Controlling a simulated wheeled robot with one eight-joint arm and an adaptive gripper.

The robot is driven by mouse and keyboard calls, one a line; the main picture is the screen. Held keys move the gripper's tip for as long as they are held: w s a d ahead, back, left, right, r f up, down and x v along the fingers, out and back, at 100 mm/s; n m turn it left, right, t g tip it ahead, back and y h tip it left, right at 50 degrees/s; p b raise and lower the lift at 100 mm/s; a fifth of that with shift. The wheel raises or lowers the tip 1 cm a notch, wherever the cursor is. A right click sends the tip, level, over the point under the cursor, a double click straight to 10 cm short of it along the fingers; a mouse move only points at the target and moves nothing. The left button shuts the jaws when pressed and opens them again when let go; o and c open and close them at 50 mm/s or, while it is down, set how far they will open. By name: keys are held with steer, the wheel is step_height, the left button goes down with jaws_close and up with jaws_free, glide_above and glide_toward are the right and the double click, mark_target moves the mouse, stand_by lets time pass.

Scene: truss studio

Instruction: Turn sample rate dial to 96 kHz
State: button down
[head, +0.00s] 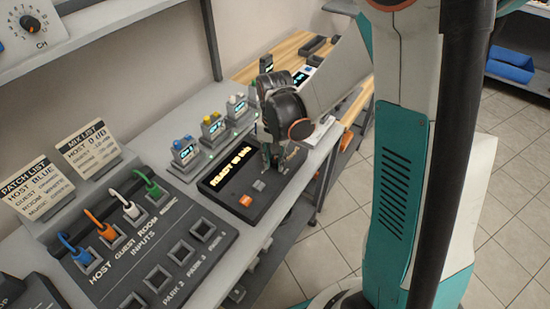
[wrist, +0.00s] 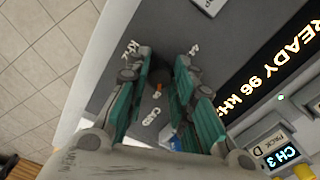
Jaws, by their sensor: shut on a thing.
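The sample rate dial (wrist: 158,74) is a small dark knob with an orange mark in the wrist view. It sits between the green-padded fingers of my gripper (wrist: 157,88), which is shut on it. In the head view my gripper (head: 273,157) reaches down onto the right part of the dark recorder panel (head: 268,205), and the dial is hidden there. The panel's display (head: 232,169) has lit text; in the wrist view the display (wrist: 284,58) reads "READY 96 kHz". The small labels around the dial are partly covered and hard to read.
A patch panel (head: 212,262) with colored plugs stands left of the recorder. Small units with colored knobs, one marked CH 3 (wrist: 280,157), line the back. Patch list (head: 38,184) and mix list (head: 88,148) cards stand behind. Tiled floor (head: 330,242) is open at the right.

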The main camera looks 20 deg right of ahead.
mark_target(275, 161)
stand_by(0.4)
steer(key=c, duration=1.4)
jaws_free()
steer(key=shift+o, duration=0.2)
steer(key=shift+r, duration=0.1)
step_height(275, 161, up, 12)
